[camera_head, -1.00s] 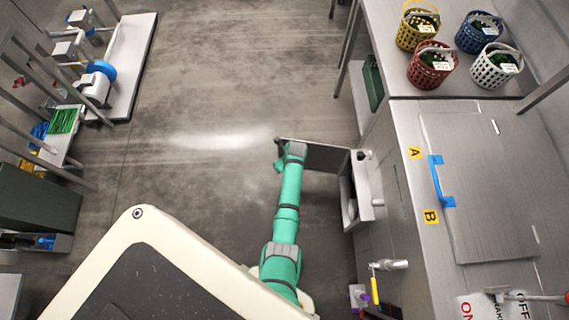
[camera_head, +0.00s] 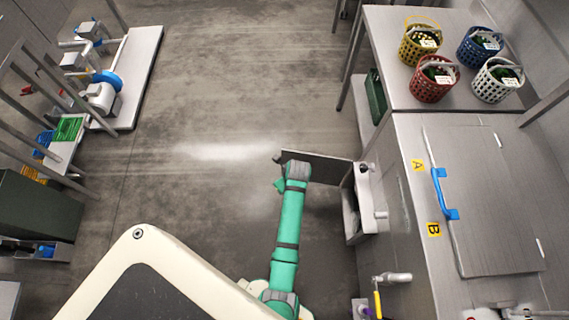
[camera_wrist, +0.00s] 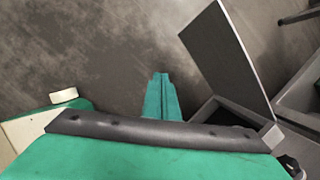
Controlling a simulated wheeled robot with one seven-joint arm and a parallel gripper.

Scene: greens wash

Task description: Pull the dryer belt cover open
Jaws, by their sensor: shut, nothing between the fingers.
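The dryer belt cover appears to be the dark flat panel (camera_head: 322,168) standing swung out from the side of the steel machine. A shallow opening or box (camera_head: 351,212) shows at its hinge side. In the wrist view the panel (camera_wrist: 226,62) slants at the upper right, above a grey open box (camera_wrist: 222,108). My green gripper (camera_head: 279,183) is near the panel's outer end, on its near side. In the wrist view its fingers (camera_wrist: 160,82) are together and empty, left of the panel with a visible gap of floor between.
The steel machine (camera_head: 408,170) stands at right, with a blue handle (camera_head: 440,190) on its lid (camera_head: 490,200). A yellow-handled valve (camera_head: 390,279) juts out near the arm. Several baskets stand on the back table (camera_head: 385,50). Open floor (camera_head: 215,120) lies to the left.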

